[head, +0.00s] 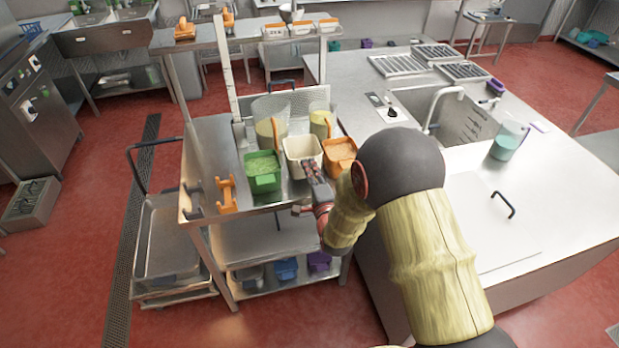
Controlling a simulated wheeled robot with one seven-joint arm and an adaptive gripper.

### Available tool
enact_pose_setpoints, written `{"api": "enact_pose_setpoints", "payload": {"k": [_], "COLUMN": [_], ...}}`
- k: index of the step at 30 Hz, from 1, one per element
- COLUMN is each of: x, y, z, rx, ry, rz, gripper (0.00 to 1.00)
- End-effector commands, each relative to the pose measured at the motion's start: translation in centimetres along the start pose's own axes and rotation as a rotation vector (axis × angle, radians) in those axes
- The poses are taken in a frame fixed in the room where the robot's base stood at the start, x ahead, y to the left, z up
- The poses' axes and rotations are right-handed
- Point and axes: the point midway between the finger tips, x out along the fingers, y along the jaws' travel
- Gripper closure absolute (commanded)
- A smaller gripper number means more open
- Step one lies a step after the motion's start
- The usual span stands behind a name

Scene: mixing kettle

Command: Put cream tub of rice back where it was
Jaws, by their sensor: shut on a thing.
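The cream tub (302,150) is at the steel cart's top, between a green tub (263,171) and an orange tub (340,155). My gripper (312,170) reaches in from the lower right and is shut on the front of the cream tub. The tub looks upright and pale inside; I cannot tell whether its base touches the cart top. My gripper hides part of its front.
Two clear containers with yellowish contents (271,128) stand behind the tubs. An orange holder (228,195) is at the cart's front left. The steel cart top (208,160) is bare on the left. A white counter (465,165) with a sink adjoins on the right.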

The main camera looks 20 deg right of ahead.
Motion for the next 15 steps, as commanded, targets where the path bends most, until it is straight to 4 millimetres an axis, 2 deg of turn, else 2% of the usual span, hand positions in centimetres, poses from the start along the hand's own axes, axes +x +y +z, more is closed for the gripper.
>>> {"api": "enact_pose_setpoints", "payload": {"k": [5, 12, 15], "x": [0.6, 0.8, 0.8], "y": [0.7, 3.9, 4.1], "z": [-0.2, -0.2, -0.2], "rx": [0.000, 0.000, 0.000], "ry": [0.000, 0.000, 0.000], "rz": [-0.002, 0.000, -0.003], "gripper": [1.00, 1.00, 1.00]}}
